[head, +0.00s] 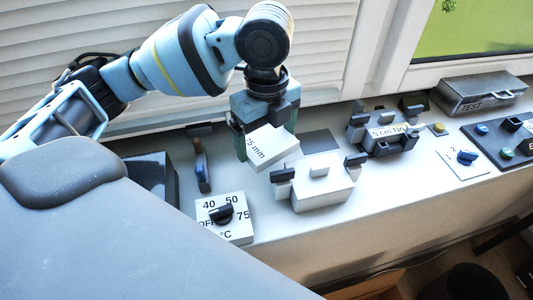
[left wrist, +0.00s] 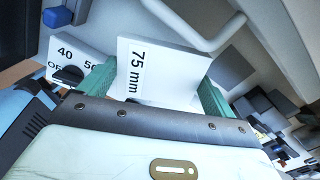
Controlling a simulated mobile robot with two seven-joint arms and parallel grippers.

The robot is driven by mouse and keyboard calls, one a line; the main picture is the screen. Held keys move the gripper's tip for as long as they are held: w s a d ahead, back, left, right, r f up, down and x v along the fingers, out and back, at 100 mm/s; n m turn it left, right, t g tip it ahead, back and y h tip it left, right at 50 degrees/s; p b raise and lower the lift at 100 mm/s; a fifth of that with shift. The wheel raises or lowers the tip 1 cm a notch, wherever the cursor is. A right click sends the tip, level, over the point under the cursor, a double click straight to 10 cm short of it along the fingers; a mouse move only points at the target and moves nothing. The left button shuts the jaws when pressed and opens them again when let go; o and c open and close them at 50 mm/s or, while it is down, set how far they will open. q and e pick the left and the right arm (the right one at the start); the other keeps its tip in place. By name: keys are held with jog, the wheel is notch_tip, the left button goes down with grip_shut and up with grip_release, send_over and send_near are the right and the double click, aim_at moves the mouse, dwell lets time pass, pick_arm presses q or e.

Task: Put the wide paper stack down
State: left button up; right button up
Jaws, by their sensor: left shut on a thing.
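The wide paper stack (head: 272,148) is a white block marked "75 mm". My left gripper (head: 264,128) points down and is shut on it, with green fingers on either side. In the left wrist view the stack (left wrist: 165,72) sits between the two green fingers (left wrist: 155,92). The stack is over the white sill, left of a dark grey flat patch (head: 321,141). I cannot tell whether its underside touches the sill. My right gripper is not in view.
A white fixture with grey end blocks (head: 318,186) stands close at the right front. A dark fixture (head: 385,132) and a grey TEST box (head: 480,95) are farther right.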

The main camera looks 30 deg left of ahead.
aim_at(266, 155)
pick_arm(q)
notch_tip(266, 155, down, 6)
jog(key=shift+r+b, duration=0.15)
jog(key=shift+b, duration=0.25)
jog(key=shift+w+a+f, duration=0.15)
jog(key=shift+f, duration=0.05)
jog(key=shift+f, duration=0.1)
jog(key=o, duration=0.8)
jog(key=shift+c, duration=0.2)
